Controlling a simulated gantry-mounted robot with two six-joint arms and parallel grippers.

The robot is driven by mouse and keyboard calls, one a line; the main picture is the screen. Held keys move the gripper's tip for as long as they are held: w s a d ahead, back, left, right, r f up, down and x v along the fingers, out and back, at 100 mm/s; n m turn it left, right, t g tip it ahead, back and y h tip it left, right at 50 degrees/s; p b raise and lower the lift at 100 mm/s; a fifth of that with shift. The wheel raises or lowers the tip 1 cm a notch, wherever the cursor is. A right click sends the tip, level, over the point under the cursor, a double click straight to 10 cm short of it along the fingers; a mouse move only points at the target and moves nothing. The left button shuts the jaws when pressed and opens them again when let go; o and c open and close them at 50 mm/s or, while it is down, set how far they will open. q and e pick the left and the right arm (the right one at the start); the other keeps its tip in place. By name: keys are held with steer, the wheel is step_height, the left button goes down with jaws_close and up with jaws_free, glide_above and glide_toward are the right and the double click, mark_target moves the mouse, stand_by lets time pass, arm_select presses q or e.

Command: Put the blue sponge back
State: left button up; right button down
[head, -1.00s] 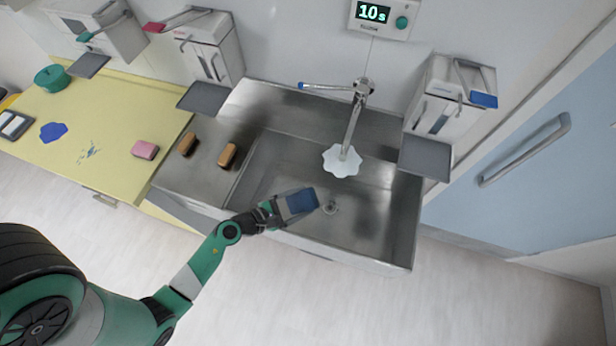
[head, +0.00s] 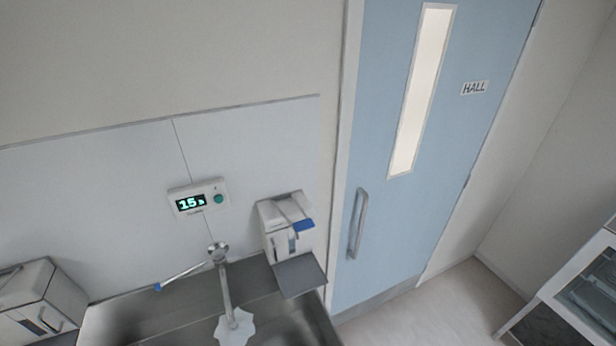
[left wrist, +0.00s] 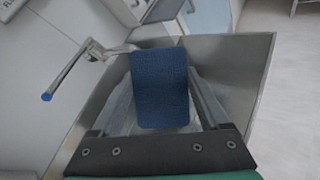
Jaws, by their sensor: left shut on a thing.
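The blue sponge (left wrist: 160,92) is upright and centred in the left wrist view. My left gripper (left wrist: 163,80) is shut on it, with a finger along each side. Behind it is the steel sink (left wrist: 252,62), with the sponge seen in front of the basin. The head view shows only the back part of the sink (head: 160,308), and neither the sponge nor my arms. My right gripper is in neither view.
A timer (head: 198,197) reads 15 s. A dispenser (head: 285,225) hangs right of the tap, beside the blue hall door (head: 400,215).

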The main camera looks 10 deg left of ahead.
arm_select(q)
steer(key=s+d+r+m+g+h, duration=0.1)
steer(key=s+d+r+m+h, duration=0.1)
steer(key=d+r+m+h, duration=0.2)
steer(key=shift+s+d+r+g+h+p, duration=0.4)
steer(key=shift+d+r, duration=0.3)
steer(key=shift+d, duration=0.85)
